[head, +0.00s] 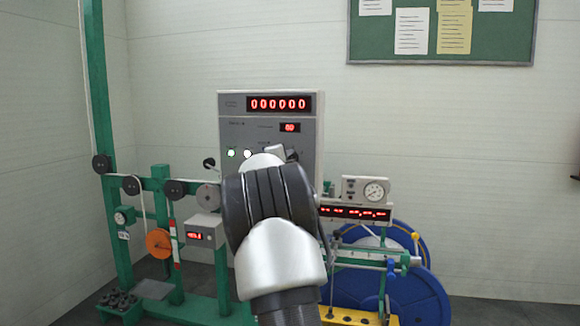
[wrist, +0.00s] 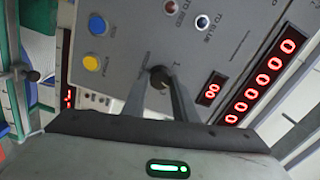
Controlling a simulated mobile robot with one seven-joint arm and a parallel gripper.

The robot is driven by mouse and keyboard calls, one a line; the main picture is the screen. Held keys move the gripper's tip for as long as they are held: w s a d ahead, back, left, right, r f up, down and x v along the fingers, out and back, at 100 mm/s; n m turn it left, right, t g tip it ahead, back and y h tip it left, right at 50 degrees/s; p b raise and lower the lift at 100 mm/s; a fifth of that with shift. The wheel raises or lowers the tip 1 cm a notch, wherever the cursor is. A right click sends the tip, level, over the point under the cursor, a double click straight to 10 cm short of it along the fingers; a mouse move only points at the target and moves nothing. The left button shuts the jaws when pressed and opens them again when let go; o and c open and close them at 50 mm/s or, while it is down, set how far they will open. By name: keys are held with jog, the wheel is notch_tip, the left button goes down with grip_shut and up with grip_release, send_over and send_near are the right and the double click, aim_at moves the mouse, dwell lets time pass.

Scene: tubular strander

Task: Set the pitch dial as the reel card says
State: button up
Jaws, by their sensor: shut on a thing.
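In the wrist view my gripper (wrist: 160,82) has its two fingers closed on a small dark dial knob (wrist: 159,74) on the grey control panel (wrist: 130,28). Small marks surround the knob, but they are too blurred to read, so I cannot confirm its label or setting. A small red display (wrist: 210,89) beside it seems to show zeros. In the head view my arm hides the knob and most of the lower panel (head: 307,125). I cannot identify a reel card in either view.
A long red counter (wrist: 262,82) shows zeros. A blue button (wrist: 97,24) and a yellow button (wrist: 90,63) sit near the knob. Papers (head: 411,30) hang on a green board. A blue reel (head: 415,295) and a gauge box (head: 366,190) stand right of my arm.

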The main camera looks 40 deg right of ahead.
jog(key=shift+m+b, duration=2)
jog(key=shift+m, duration=2.2)
jog(key=o, duration=1)
jog(key=shift+o, duration=0.2)
jog(key=b+v, duration=0.1)
jog(key=v, duration=1.6)
jog(key=shift+s+b, duration=0.2)
jog(key=shift+b, duration=0.2)
jog(key=shift+a, duration=0.15)
